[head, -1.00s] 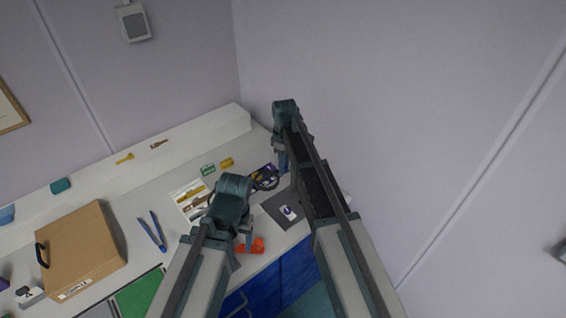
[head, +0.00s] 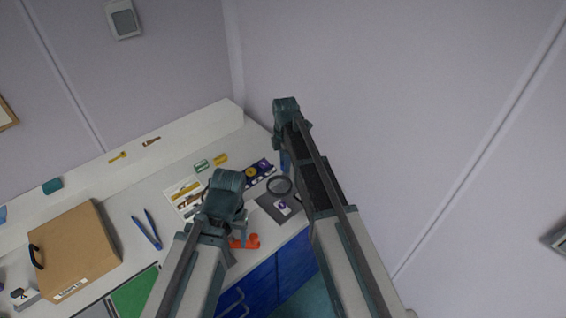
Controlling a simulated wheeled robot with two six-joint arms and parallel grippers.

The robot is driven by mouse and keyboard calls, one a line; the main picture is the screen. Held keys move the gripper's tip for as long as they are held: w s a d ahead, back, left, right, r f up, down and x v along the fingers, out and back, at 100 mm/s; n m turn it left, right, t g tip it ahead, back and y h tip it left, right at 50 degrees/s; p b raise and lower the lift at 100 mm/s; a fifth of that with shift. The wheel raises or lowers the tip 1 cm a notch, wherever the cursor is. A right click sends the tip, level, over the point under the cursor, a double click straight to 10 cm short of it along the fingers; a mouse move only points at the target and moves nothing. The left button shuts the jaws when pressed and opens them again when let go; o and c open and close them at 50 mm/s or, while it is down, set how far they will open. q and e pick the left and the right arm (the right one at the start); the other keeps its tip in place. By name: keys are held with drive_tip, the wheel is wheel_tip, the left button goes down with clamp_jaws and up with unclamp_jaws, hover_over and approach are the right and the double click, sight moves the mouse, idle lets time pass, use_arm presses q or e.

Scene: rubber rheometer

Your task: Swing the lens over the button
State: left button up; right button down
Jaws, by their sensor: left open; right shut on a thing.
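The lens (head: 279,185) is a round, dark-rimmed ring at the right end of the bench. The button (head: 282,207) is a small purple spot on a white piece, lying on a dark grey mat (head: 269,202). The lens sits just behind the button, close to it in the picture but not covering it. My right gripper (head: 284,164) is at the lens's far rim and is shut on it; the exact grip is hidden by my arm. My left gripper (head: 242,230) is open and empty, nearer the front edge.
An orange object (head: 246,241) lies beside my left gripper. A dark strip with round samples (head: 262,170) lies behind the lens. Blue tweezers (head: 147,230), a cardboard box (head: 75,250) and a green mat (head: 135,297) are to the left. A wall closes the right side.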

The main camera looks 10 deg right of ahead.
drive_tip(key=shift+d+n, duration=0.1)
drive_tip(key=shift+n, duration=0.2)
drive_tip(key=c, duration=0.5)
unclamp_jaws()
drive_tip(key=shift+c, duration=0.2)
drive_tip(key=shift+r, duration=0.1)
wheel_tip(320, 180, up, 14)
drive_tip(key=p, duration=1.4)
drive_tip(key=shift+f, duration=0.2)
